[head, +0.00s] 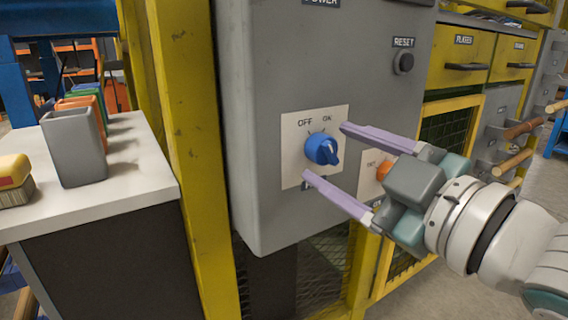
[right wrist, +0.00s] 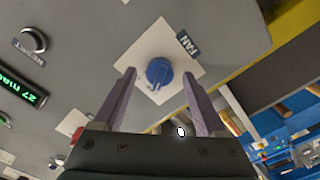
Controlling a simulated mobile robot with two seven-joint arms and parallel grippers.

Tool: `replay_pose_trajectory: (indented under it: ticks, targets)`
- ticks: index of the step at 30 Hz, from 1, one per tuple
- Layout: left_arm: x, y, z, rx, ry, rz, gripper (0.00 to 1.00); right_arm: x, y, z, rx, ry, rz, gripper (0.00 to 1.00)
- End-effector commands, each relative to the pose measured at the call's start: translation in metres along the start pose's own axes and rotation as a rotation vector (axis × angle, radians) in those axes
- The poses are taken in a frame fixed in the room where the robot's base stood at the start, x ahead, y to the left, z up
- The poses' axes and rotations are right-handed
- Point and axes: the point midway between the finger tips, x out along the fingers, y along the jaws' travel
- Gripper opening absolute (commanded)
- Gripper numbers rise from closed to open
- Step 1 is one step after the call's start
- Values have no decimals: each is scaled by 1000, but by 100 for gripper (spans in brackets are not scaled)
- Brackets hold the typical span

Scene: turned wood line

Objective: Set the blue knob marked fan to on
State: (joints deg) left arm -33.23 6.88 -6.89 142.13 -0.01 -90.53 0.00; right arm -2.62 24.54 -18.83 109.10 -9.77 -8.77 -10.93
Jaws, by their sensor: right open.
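The blue knob (head: 321,149) sits on a white plate (head: 293,170) on the grey cabinet front, with OFF and ON printed above it. In the right wrist view the blue knob (right wrist: 159,72) is beside a dark FAN label (right wrist: 187,44). I cannot tell surely which mark the knob points to. My right gripper (head: 325,150) is open, with one lilac finger above right of the knob and one below left. In the right wrist view the knob shows between the spread fingertips (right wrist: 159,75); I see no clear contact. My left gripper is not in view.
The grey cabinet (head: 260,60) also carries a RESET button (head: 403,62) and an orange knob (head: 384,170) close behind my right gripper. A yellow post (head: 190,130) stands left of it. A white-topped bench (head: 140,170) with a grey cup (head: 75,150) is farther left.

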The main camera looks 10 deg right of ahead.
Motion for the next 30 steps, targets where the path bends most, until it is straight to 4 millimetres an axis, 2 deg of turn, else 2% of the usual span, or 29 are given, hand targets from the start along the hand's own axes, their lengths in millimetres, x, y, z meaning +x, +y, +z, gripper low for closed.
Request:
replay_pose_trajectory:
  ticks: [4,13,30]
  targets:
    - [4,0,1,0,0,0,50,9,0,0,0,-1,0,74]
    - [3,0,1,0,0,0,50,10,0,0,0,-1,-1,73]
    - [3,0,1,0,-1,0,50,10,0,0,-1,-1,-1,8]
